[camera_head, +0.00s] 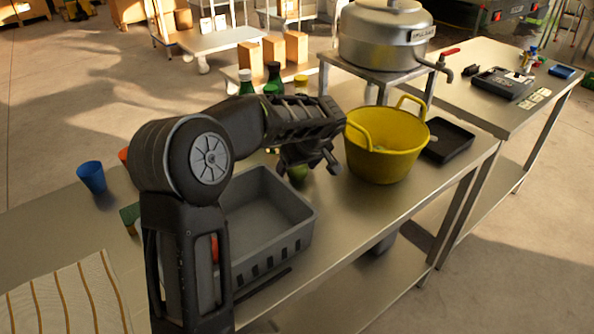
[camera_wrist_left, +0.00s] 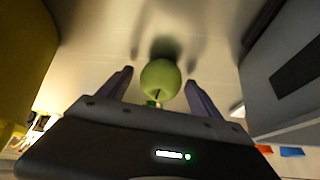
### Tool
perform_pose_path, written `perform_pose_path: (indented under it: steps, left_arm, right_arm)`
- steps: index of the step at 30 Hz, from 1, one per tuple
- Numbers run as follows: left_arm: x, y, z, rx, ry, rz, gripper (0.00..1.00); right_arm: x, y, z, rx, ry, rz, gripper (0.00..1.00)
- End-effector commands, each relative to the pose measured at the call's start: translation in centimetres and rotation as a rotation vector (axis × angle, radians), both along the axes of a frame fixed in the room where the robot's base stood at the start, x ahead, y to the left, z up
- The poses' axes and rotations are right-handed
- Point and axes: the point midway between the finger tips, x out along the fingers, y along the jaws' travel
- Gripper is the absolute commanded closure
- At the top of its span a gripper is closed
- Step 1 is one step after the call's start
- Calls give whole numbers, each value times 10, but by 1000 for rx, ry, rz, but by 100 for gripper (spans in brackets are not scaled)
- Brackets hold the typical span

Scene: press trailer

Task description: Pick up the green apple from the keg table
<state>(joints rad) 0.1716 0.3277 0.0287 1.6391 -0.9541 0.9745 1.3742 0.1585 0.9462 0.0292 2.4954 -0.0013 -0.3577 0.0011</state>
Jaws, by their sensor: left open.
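The green apple (camera_wrist_left: 160,80) lies on the metal top of the keg table (camera_wrist_left: 110,30), between and just beyond the two fingers of my left gripper (camera_wrist_left: 162,88) in the left wrist view. The fingers are apart, one on each side of the apple, and no contact shows. In the head view, my left gripper (camera_head: 315,168) points down over the table between the grey crate and the yellow tub. The apple (camera_head: 298,173) is partly hidden there behind the gripper. My right gripper is in neither view.
The yellow tub (camera_head: 385,158) stands close to the right of the gripper, and the grey crate (camera_head: 300,205) close to the left. A black tray (camera_head: 447,140) lies beyond the tub. Bottles (camera_head: 246,84) stand behind my arm. A steel keg (camera_head: 385,35) sits on a raised stand.

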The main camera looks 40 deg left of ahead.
Motion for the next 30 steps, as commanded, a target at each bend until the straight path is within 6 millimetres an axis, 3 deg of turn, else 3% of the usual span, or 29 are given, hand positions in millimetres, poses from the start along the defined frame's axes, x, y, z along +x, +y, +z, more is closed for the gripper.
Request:
perform_pose_path:
  steps: [8, 30]
  left_arm:
    - [0, 0, 0, 0, 0, 0, 25]
    - [0, 0, 0, 0, 0, 0, 86]
  right_arm:
    - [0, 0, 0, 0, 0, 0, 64]
    - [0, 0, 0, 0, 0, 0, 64]
